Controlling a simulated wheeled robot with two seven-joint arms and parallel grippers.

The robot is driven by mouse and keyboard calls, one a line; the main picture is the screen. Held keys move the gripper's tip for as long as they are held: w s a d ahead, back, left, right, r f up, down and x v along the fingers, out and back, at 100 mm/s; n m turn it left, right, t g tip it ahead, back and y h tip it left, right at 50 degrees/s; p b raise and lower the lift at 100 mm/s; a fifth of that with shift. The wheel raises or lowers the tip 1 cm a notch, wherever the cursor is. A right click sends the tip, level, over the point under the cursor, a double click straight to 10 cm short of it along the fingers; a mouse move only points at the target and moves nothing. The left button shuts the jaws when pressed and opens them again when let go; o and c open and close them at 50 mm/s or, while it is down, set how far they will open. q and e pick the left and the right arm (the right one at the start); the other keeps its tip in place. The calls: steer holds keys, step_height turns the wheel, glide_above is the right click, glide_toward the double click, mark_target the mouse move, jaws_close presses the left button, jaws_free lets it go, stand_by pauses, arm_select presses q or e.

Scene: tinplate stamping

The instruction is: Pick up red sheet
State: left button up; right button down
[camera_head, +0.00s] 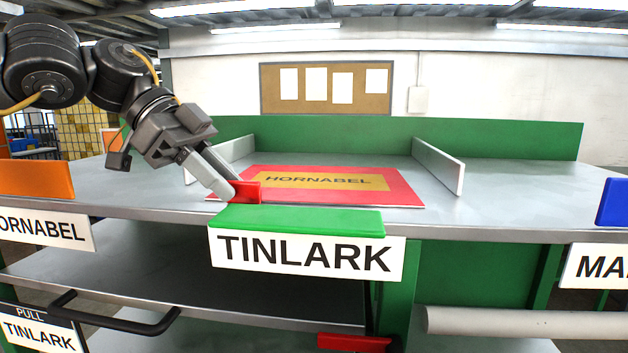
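The red sheet (402,195) lies flat on the grey bench top between two low upright guides. It bears a yellow panel reading HORNABEL (318,180). A raised red tab (249,192) stands at its near left corner. My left gripper (234,189) reaches down from the left, its fingertips at this tab. The fingers lie close together and overlap the tab's left side. Whether they are closed on it or only around it cannot be made out. My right gripper is not in view.
Low grey guides stand left (232,150) and right (438,165) of the sheet. A green strip (300,219) with a TINLARK sign (305,252) is on the bench's front edge. Orange (35,179) and blue (612,203) blocks flank it. A green wall (510,138) backs the bench.

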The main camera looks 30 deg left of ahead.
arm_select(q)
steer(key=shift+w, duration=0.1)
jaws_close()
